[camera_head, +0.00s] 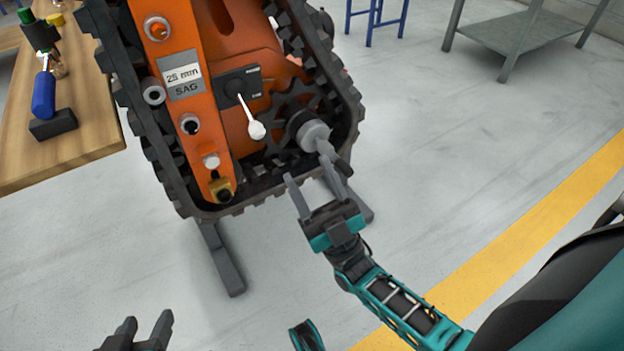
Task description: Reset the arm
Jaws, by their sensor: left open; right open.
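My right arm reaches up from the lower right. My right gripper (310,172) is open, with its fingers pointing up at the lower right edge of the tracked carrier (238,35). Its right finger overlaps the grey cylindrical fitting with a dark handle (313,133) in the picture; I cannot tell whether they touch. Nothing shows between the fingers. My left gripper (149,322) is at the bottom left edge, partly cut off by the frame. It is open and empty, over the floor and apart from the carrier.
A wooden bench (85,135) with a blue-handled tool (44,95) stands at the left. A white-knobbed lever (252,118) sticks out of the carrier's orange side. A grey metal table (520,32) stands at the back right. The floor around the yellow line (540,215) is clear.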

